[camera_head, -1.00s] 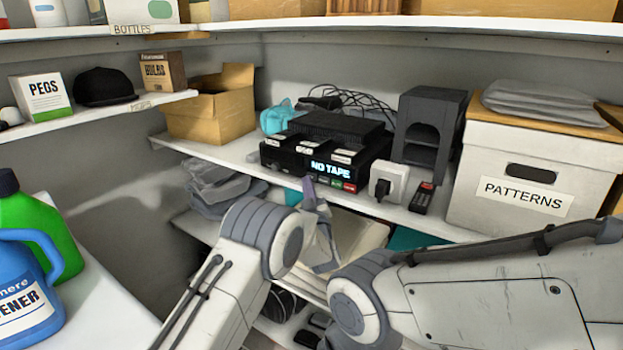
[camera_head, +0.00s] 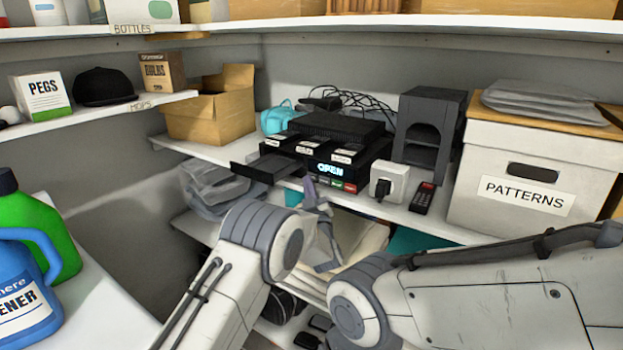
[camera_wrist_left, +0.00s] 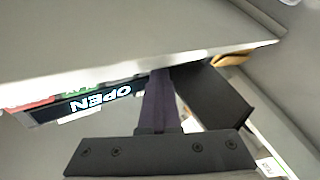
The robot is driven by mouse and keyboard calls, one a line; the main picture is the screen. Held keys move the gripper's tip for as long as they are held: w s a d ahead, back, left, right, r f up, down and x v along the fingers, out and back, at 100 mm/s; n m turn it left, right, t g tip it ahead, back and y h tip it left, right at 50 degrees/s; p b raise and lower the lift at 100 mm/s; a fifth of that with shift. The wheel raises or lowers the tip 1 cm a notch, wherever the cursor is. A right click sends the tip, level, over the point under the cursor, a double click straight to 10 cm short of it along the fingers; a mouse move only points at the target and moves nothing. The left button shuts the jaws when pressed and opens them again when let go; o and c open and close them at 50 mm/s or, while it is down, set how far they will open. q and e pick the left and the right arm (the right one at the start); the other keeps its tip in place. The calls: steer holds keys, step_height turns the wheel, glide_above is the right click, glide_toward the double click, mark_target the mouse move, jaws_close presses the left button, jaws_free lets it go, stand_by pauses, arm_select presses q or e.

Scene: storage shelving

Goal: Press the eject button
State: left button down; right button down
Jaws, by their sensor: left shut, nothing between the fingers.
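A black tape player (camera_head: 336,170) stands on the middle shelf, its display reading "OPEN". A row of small coloured buttons (camera_head: 336,184) runs below the display; their labels are too small to read, so I cannot tell which is eject. A dark tray (camera_head: 264,168) sticks out from the player's left side. My left gripper (camera_head: 309,188) is shut and empty, its tips at the player's lower front, left of the green button. In the left wrist view its fingers (camera_wrist_left: 160,78) reach up beside the upside-down display (camera_wrist_left: 103,101) and tray (camera_wrist_left: 217,96); contact is unclear. My right gripper is not visible.
A black stand (camera_head: 429,134) and a PATTERNS box (camera_head: 530,150) stand farther right. An open cardboard box (camera_head: 212,115) is at left. Grey folded bags (camera_head: 222,193) lie below the tray.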

arm_select(q)
steer(key=shift+s+a, duration=0.4)
steer(key=shift+s, duration=0.15)
steer(key=s+a, duration=0.1)
steer(key=s, duration=0.1)
steer(key=s+a, duration=0.2)
steer(key=shift+b, duration=0.4)
stand_by(0.5)
